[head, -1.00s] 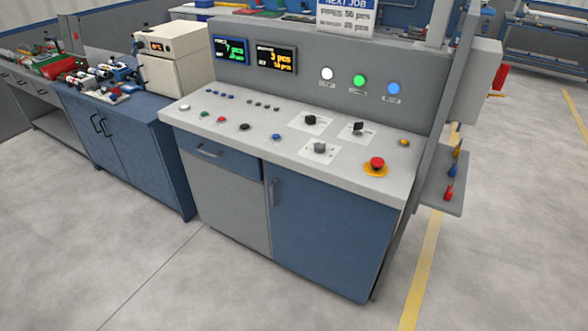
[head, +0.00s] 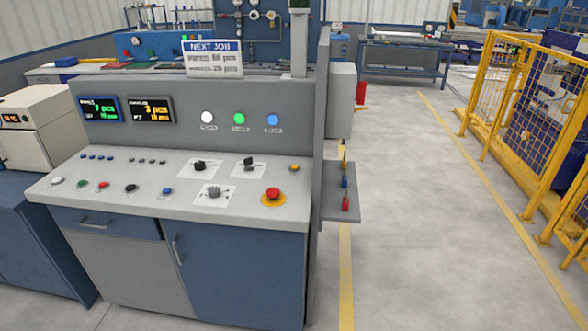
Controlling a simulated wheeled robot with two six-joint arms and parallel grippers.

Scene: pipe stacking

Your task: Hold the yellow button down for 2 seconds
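A small yellow-orange button (head: 294,168) sits near the right end of the control console's sloped top (head: 130,203), in the head view. It is behind and to the right of the red emergency stop (head: 272,194), which stands on a yellow base. Nothing touches the button. Neither of my grippers shows in the head view.
A side shelf (head: 340,206) with coloured handles juts out at the right. Open floor (head: 420,230) lies right of the console, up to a yellow fence (head: 490,95).

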